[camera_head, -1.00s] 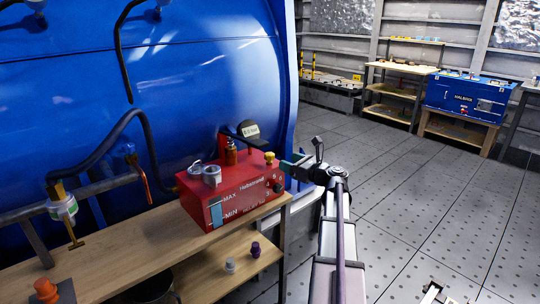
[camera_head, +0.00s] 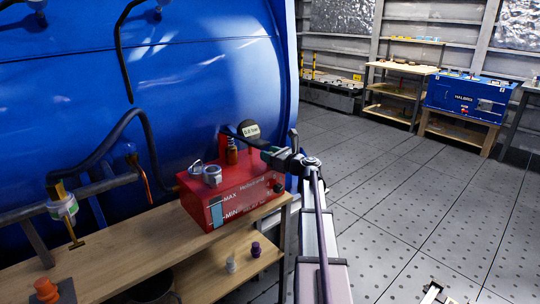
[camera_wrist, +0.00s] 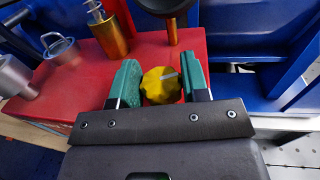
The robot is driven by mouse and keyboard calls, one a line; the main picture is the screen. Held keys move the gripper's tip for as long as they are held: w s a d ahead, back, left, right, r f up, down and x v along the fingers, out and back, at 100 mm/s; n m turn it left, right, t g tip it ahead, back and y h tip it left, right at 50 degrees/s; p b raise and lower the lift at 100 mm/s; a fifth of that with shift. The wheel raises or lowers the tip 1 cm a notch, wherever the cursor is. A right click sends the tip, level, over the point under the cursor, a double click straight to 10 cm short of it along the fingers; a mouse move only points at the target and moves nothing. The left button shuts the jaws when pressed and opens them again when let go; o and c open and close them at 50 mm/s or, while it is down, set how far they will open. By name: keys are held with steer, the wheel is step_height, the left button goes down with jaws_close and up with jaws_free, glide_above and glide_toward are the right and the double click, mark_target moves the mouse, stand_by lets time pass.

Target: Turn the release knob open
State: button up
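The release knob looks to be the yellow fluted knob (camera_wrist: 161,86) with a pale pointer mark, on top of the red box (camera_head: 238,192). In the wrist view it sits between the two green fingers of my gripper (camera_wrist: 160,84). A narrow gap shows at its left side, and the right finger is close to it; contact cannot be told. My gripper (camera_head: 268,152) is over the box's right end in the head view, where it hides the knob. The fingers are apart.
A round black gauge (camera_head: 249,130) stands just behind the knob. A copper-coloured fitting (camera_head: 232,152) and metal caps (camera_head: 212,175) stand left on the box. The box rests on a wooden bench (camera_head: 140,245) beside a big blue tank (camera_head: 210,80).

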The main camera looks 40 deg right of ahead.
steer(key=c, duration=0.5)
steer(key=shift+w+d+n+y, duration=0.1)
steer(key=shift+n+y, duration=0.2)
steer(key=shift+y, duration=0.2)
steer(key=shift+o, duration=0.2)
steer(key=shift+n+g+y, duration=0.3)
steer(key=shift+n+y, duration=0.2)
steer(key=shift+y, duration=0.2)
steer(key=o, duration=0.9)
steer(key=v, duration=1.1)
